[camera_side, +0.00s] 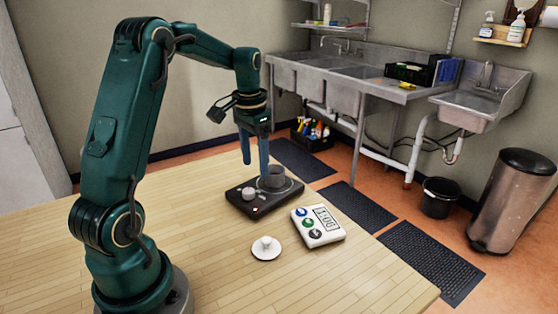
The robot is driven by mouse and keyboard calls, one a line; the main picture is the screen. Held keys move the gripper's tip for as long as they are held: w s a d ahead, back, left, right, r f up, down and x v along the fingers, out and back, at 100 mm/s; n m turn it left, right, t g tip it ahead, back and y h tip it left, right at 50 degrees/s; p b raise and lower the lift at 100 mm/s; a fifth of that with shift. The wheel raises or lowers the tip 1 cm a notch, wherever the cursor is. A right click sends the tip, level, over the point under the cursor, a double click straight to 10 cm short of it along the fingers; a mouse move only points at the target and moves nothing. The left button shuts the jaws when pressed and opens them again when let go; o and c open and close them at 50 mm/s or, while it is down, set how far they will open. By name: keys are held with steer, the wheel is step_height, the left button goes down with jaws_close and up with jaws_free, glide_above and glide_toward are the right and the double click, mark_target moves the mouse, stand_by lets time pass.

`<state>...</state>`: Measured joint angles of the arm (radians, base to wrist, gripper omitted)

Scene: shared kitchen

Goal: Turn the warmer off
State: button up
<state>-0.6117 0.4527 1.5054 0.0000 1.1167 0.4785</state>
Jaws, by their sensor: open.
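The warmer (258,204) is a flat black box on the wooden table, with a pale round knob (248,194) on its near left part and a small lit red-orange light on its front. A dark grey cup or pot (274,177) stands on the warmer's round plate at the right. My gripper (254,164) points down above the warmer, its two blue fingers open. The fingertips are just behind and above the knob and left of the cup. I cannot tell whether a finger touches the cup.
A white timer (318,226) with coloured buttons lies right of the warmer. A white lid (266,247) with a small knob lies in front of it. The table (210,275) is clear at the front. Sinks, dark floor mats and a bin stand beyond the table.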

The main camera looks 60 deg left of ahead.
mark_target(249, 190)
steer(key=f, duration=0.1)
steer(key=s+a+f, duration=0.1)
steer(key=f, duration=0.1)
steer(key=shift+s+a+n+g, duration=0.2)
steer(key=shift+a+n+g, duration=0.1)
steer(key=shift+a+n, duration=0.1)
steer(key=shift+d+f, duration=0.1)
steer(key=shift+f, duration=2.15)
jaws_close()
